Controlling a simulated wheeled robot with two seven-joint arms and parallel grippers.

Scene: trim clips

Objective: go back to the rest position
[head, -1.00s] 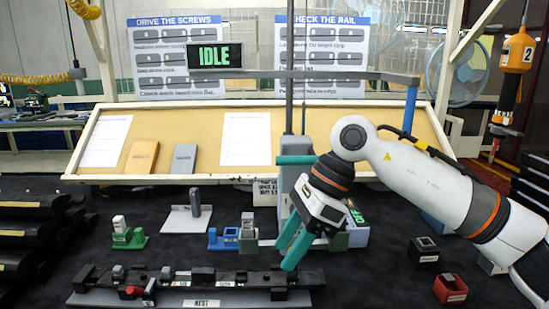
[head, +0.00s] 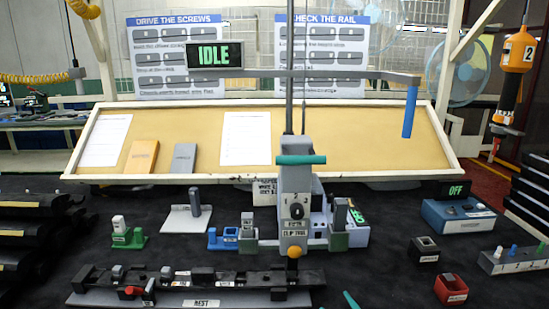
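Only a small teal fingertip of my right gripper (head: 350,300) shows at the bottom edge of the head view, right of the long black rail fixture (head: 230,282). The rest of that gripper and its arm are out of view, so its opening and anything between its fingers cannot be seen. My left gripper is not in view.
A grey press-like station (head: 296,205) with a teal handle stands mid-table. Green (head: 128,238) and blue (head: 222,239) holders stand left of it. Black (head: 425,250) and red (head: 451,289) bins and a blue box (head: 458,216) stand right.

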